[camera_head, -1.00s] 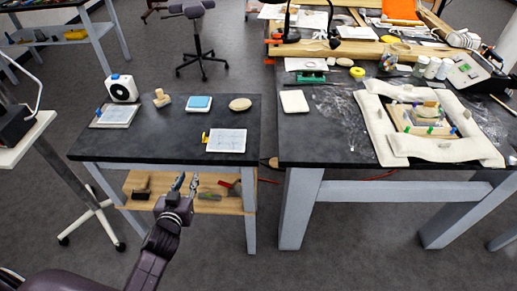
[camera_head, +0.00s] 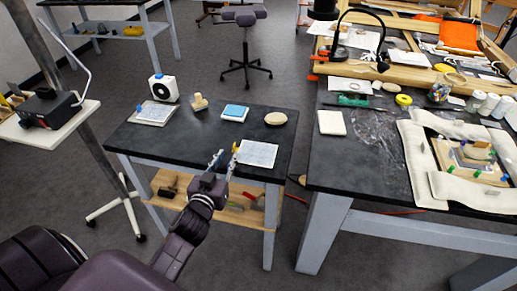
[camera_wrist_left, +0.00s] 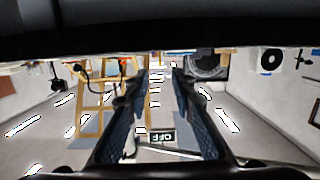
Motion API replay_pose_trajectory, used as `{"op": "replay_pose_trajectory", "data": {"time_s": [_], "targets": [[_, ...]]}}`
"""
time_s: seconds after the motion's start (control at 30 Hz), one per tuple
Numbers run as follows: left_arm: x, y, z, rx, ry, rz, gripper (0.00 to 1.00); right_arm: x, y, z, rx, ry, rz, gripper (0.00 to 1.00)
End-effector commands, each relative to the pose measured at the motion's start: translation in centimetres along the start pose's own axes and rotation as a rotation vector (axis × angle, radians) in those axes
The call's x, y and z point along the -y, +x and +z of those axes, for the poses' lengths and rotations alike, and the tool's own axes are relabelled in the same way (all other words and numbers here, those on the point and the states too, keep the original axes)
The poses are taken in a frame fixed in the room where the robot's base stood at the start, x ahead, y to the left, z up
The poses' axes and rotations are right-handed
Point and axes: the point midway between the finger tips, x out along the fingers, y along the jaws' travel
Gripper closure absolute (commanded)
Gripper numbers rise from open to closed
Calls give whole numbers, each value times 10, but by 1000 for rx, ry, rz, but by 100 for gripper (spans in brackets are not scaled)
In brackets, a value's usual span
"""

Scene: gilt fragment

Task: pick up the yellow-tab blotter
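The yellow-tab blotter (camera_head: 258,154) is a pale rectangular sheet lying flat near the front right of the small dark table (camera_head: 185,147). Its yellow tab (camera_head: 236,147) is at its left edge. My left gripper (camera_head: 224,160) is at the table's front edge, just left of and below the tab in the picture. Its two fingers are apart, with nothing between them; the left wrist view also shows them spread (camera_wrist_left: 158,105). I cannot tell whether a finger touches the tab. The blotter is not visible in the left wrist view. My right gripper is not in view.
A similar sheet with a blue tab (camera_head: 155,113), a white device (camera_head: 163,88), a wooden stamp (camera_head: 198,102), a blue-topped block (camera_head: 235,113) and an oval piece (camera_head: 276,118) stand behind. A larger cluttered table (camera_head: 345,180) is to the right, across a narrow gap.

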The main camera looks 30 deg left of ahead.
Motion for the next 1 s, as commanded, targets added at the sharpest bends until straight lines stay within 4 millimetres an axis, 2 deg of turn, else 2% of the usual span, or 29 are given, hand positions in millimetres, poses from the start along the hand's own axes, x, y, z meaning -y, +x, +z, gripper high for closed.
{"op": "replay_pose_trajectory", "data": {"time_s": [0.23, 0.5, 0.7, 1.0], "targets": [[0, 21, -1, -2, 1, 0, 77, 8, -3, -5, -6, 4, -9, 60], [1, 52, 0, -1, 1, -1, 77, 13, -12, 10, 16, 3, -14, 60], [1, 75, 2, -1, -1, 0, 77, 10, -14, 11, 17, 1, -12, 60], [1, 78, 3, -1, -1, 0, 78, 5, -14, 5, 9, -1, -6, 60]]}}
